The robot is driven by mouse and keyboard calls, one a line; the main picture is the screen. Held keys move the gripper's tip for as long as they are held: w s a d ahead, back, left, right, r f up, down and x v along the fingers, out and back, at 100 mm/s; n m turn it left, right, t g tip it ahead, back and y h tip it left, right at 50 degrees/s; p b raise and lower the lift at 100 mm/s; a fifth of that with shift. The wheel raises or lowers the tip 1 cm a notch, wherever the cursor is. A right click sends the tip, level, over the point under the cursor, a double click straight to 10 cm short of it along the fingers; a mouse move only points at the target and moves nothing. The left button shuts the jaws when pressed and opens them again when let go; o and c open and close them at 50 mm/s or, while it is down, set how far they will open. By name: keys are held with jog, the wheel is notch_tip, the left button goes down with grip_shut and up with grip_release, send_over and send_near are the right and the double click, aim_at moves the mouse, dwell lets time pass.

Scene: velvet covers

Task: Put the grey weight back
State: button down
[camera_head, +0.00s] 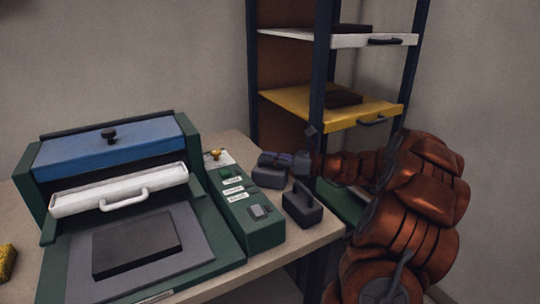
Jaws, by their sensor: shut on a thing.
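My gripper (282,161) reaches in from the right, at the back right of the table. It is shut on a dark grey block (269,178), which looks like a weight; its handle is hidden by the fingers. I cannot tell whether this block touches the table. A second dark grey weight with a loop handle (302,207) stands upright on the table, in front of my gripper and apart from it, beside the green control box (252,210).
A green press with a blue lid (110,153) and white handled bar (119,190) fills the left; a dark slab (137,244) lies on its grey plate. A shelf rack with white (350,41) and yellow (372,107) trays stands behind. A yellow block (7,262) is far left.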

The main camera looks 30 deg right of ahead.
jog(key=c, duration=1.2)
grip_release()
jog(key=v, duration=1.2)
